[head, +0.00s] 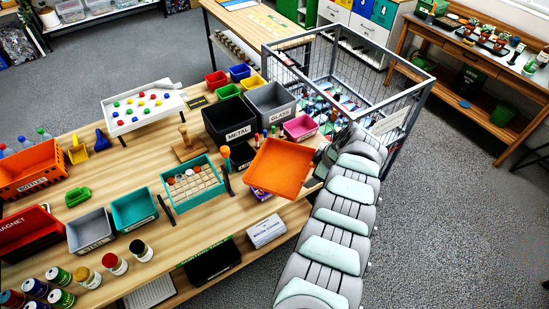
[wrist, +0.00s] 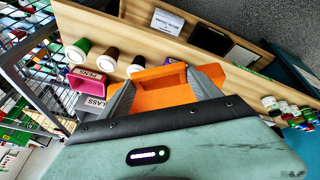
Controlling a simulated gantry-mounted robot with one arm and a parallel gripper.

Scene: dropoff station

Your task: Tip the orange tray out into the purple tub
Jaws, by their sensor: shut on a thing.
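My gripper (head: 320,161) is shut on the orange tray (head: 279,168) and holds it above the right part of the wooden bench. The tray looks tilted in the head view, and I see nothing in it there. In the wrist view the orange tray (wrist: 160,82) sits between the two grey fingers. A small magenta-purple tub (head: 300,128) with a label stands behind the tray, beside the grey bin. It also shows in the wrist view (wrist: 88,82), left of the gripper and apart from the tray. The tub's contents are not clear.
A black METAL bin (head: 229,122) and a grey GLASS bin (head: 271,105) stand left of the tub. A wire cage (head: 400,76) is close behind my arm. A teal tray with a grid (head: 192,184) stands left of the orange tray. Several jars crowd the front left.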

